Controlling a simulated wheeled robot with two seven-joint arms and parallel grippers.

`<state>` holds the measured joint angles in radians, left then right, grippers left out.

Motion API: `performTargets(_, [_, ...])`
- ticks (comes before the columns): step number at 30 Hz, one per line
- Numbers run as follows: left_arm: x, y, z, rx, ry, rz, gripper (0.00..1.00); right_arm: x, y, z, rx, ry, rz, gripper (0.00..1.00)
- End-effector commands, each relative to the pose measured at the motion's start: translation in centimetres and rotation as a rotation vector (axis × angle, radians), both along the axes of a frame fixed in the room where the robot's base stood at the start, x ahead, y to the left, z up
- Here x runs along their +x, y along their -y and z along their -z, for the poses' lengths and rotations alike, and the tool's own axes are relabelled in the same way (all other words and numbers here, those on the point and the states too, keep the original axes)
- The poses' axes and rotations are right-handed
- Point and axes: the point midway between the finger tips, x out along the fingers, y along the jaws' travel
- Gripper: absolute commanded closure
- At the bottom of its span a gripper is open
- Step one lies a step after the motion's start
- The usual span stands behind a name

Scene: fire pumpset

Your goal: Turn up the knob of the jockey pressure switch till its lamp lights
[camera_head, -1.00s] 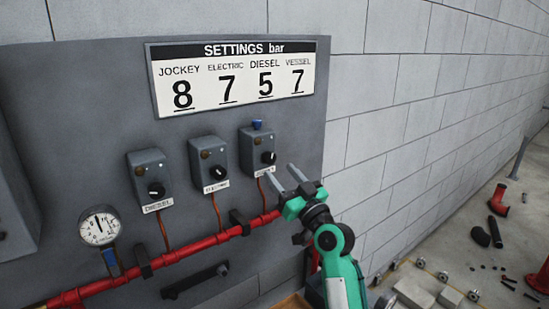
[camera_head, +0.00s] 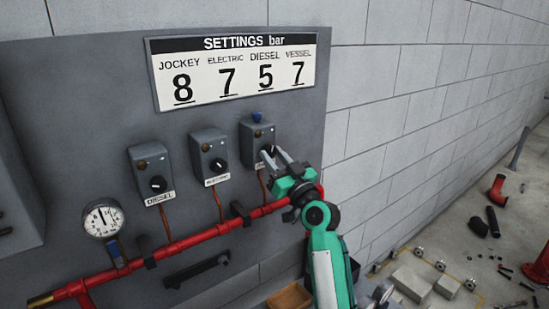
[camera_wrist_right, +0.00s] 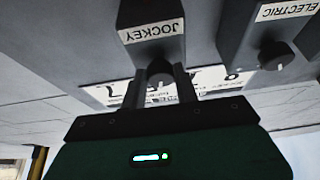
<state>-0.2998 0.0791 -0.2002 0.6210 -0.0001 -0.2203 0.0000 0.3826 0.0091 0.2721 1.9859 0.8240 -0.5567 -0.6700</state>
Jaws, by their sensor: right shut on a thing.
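The jockey pressure switch (camera_head: 257,137) is the rightmost grey box on the panel, with a blue part on top. Its label reads JOCKEY, upside down, in the right wrist view (camera_wrist_right: 150,32). A small dark amber lamp (camera_head: 257,132) on its face looks unlit. Its black knob (camera_wrist_right: 160,72) sits between the fingers of my right gripper (camera_head: 270,153), which is shut on it. In the head view the fingers and hand partly hide the knob and label. My left gripper is not in view.
The electric switch (camera_head: 209,150) and diesel switch (camera_head: 150,168) stand left of it. A red pipe (camera_head: 200,237) with a gauge (camera_head: 103,218) runs below. The settings board (camera_head: 235,72) above shows jockey 8. A wooden box (camera_head: 289,298) stands below my right arm.

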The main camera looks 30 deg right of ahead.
Motion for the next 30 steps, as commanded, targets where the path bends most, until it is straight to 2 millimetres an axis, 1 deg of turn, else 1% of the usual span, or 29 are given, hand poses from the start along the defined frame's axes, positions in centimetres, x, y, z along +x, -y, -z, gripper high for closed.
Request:
performTargets(6, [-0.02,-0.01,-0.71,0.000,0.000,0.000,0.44,0.00,-0.11,-0.08,0.066,-0.010,0.000,0.92])
performTargets(16, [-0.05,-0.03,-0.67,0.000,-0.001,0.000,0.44,0.00,-0.11,-0.02,0.081,-0.010,0.000,0.92])
performTargets(17, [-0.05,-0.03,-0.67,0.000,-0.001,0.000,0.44,0.00,-0.11,-0.02,0.081,-0.010,0.000,0.66])
performTargets(18, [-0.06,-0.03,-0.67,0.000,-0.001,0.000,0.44,0.00,-0.11,-0.03,0.081,-0.010,0.000,0.58])
performTargets(20, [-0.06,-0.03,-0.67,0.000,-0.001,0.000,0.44,0.00,-0.11,-0.03,0.081,-0.010,0.000,0.48])
performTargets(30, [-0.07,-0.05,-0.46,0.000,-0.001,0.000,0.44,-0.30,-0.06,0.19,0.080,-0.010,0.000,0.48])
